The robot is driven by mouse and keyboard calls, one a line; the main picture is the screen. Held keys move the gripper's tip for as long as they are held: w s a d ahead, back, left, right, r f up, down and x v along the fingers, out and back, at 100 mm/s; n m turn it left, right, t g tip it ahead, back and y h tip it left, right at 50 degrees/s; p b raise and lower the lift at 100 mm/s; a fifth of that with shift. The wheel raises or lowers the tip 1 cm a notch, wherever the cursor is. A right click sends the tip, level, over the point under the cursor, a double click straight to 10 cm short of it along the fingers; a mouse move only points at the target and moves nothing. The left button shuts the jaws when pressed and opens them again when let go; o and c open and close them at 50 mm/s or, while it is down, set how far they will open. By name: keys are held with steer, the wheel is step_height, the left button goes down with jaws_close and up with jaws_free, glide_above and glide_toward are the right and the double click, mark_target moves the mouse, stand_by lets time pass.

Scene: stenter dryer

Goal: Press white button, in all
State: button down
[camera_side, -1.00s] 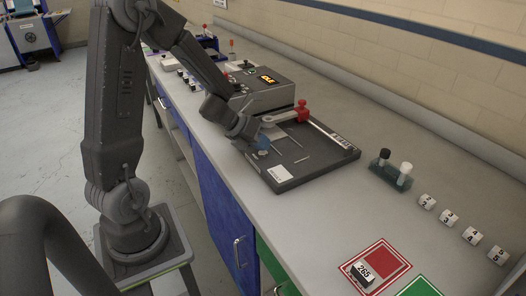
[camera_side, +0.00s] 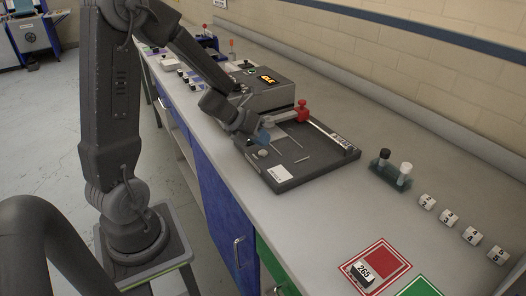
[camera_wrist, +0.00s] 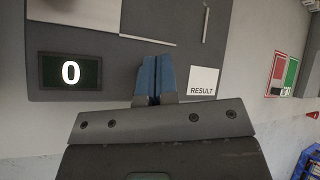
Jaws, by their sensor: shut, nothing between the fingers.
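A small round pale button (camera_side: 263,154) lies near the left front edge of the dark board (camera_side: 312,172) in the side view. It seems to be the white button. My gripper (camera_side: 262,138) is above and just behind it, apart from it, with blue fingertips together and empty. In the wrist view my gripper (camera_wrist: 152,78) is shut over the dark board (camera_wrist: 110,50). No button shows there; the fingers or gripper body may hide it. A display (camera_wrist: 70,71) reading 0 is left of the fingers, and a white RESULT label (camera_wrist: 203,80) is right.
A red-knobbed arm (camera_side: 302,110) rises at the board's back. Black and white vials in a rack (camera_side: 392,177), several numbered cubes (camera_side: 448,218) and a red card (camera_side: 377,262) are to the right.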

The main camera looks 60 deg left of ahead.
mark_target(263, 150)
steer(key=shift+r, duration=2.55)
steer(key=shift+w+d+r, duration=0.1)
steer(key=shift+w+r, duration=0.05)
steer(key=shift+r, duration=0.05)
steer(key=s+d+r+n+t+y, duration=0.15)
steer(key=r+n+y, duration=0.3)
steer(key=n, duration=0.45)
steer(key=s+d+r+n+t+y, duration=0.1)
steer(key=s+d+r+n+y, duration=0.15)
steer(key=r+n, duration=0.5)
steer(key=s+d+f+n+g+h, duration=0.3)
steer(key=s+d+n+g+h, duration=0.1)
steer(key=s+d+n, duration=0.7)
steer(key=s+n+g, duration=0.1)
steer(key=s+n, duration=0.1)
steer(key=n, duration=0.1)
steer(key=shift+d+f+g, duration=0.25)
steer(key=shift+d+g, duration=0.1)
